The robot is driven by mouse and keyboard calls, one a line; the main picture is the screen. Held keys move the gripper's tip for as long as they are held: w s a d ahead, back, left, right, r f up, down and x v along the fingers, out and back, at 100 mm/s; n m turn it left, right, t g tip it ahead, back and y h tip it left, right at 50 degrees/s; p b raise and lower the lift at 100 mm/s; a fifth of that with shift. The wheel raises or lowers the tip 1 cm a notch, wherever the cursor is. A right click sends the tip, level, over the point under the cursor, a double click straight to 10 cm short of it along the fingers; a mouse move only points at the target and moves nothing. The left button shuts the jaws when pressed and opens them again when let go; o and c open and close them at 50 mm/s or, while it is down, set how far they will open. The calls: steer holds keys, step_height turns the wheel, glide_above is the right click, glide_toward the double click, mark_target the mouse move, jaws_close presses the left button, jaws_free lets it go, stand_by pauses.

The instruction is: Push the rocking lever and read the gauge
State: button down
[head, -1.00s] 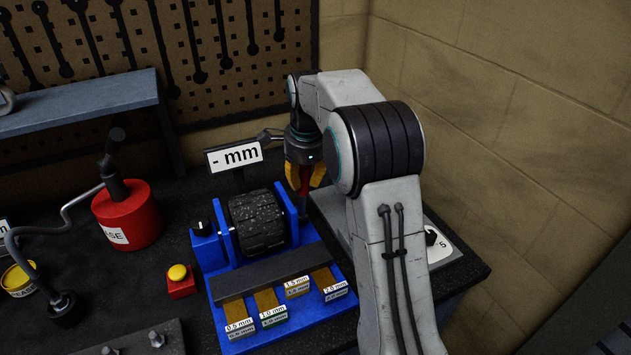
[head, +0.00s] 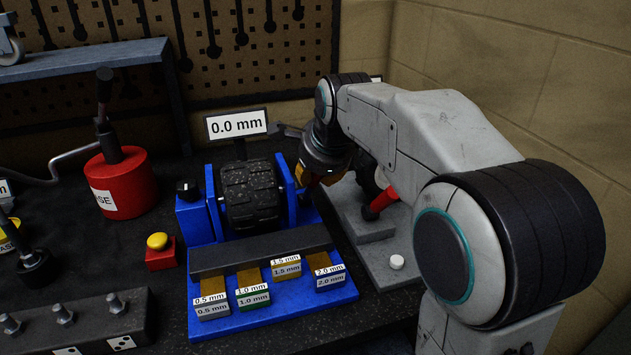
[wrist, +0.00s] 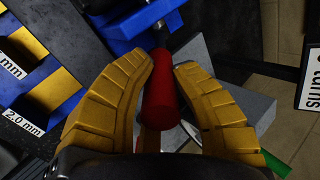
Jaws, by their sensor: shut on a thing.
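My gripper (wrist: 164,88), with yellow segmented fingers, is shut on a red lever handle (wrist: 160,95). The handle's dark shaft runs up to a blue frame (wrist: 125,22) in the wrist view. In the head view my gripper (head: 318,176) is tilted beside the right side of the blue wheel stand (head: 272,302), and the held handle is mostly hidden. The gauge display (head: 237,125) behind the dark ribbed wheel (head: 250,193) reads "0.0 mm".
Labelled tabs, 0.5 to 2.0 mm (head: 285,268), line the stand's front. A red-based yellow button (head: 159,249) and red grease can (head: 122,183) stand left. Another red handle shape (head: 382,203) shows by a grey block, partly behind my arm. A "turns" sign (wrist: 308,80) is right.

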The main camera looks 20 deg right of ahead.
steer(key=shift+s+f+b, duration=0.25)
steer(key=shift+f+b, duration=0.15)
steer(key=c, duration=1)
jaws_free()
steer(key=shift+r, duration=0.2)
steer(key=shift+s+r, duration=0.2)
steer(key=shift+r, duration=0.3)
steer(key=v, duration=1)
steer(key=shift+s+r, duration=0.2)
steer(key=shift+s, duration=0.2)
steer(key=shift+n, duration=0.3)
